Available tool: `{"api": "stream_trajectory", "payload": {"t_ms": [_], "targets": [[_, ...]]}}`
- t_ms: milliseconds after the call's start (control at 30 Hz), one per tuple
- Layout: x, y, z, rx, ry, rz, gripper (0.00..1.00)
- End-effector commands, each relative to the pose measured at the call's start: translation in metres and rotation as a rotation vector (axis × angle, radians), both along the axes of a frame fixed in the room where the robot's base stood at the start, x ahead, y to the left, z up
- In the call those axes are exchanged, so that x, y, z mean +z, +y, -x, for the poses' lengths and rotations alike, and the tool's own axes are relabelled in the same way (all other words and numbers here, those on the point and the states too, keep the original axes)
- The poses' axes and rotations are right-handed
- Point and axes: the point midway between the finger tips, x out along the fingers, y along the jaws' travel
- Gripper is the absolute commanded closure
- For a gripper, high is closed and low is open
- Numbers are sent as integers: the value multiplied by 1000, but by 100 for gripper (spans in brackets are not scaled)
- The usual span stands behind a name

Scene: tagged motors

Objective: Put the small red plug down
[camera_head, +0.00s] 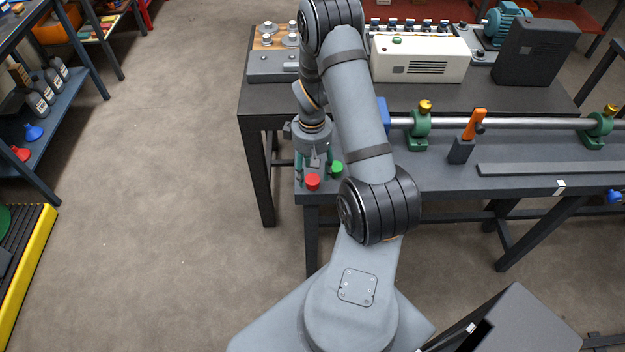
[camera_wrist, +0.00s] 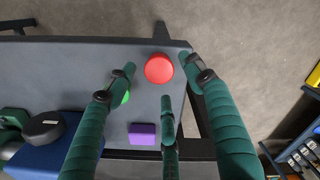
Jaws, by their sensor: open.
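The small red plug (camera_head: 312,182) is a round red disc at the left front corner of the grey bench. In the wrist view the red plug (camera_wrist: 159,68) shows between the spread fingertips, with gaps around it; it appears to rest on the bench top. My gripper (camera_head: 313,170) is open above that corner, its three green fingers pointing down. In the wrist view my gripper (camera_wrist: 160,78) holds nothing. A green plug (camera_head: 337,167) stands just right of the red one; in the wrist view it is partly hidden behind the left finger.
A purple block (camera_wrist: 142,134) lies on the bench near its edge. A metal shaft (camera_head: 500,123) on green supports runs to the right, with an orange-handled tool (camera_head: 474,123) before it. A rear bench carries a white box (camera_head: 418,58). Floor lies open to the left.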

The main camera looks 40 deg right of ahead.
Motion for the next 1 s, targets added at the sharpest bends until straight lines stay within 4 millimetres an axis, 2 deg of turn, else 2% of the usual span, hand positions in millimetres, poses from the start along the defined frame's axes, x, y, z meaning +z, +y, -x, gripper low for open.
{"api": "stream_trajectory", "payload": {"t_ms": [233,533,1000], "targets": [[-27,0,2,0,1,0,47],[-30,0,1,-1,-1,1,48],[-30,0,2,0,-1,1,75]]}}
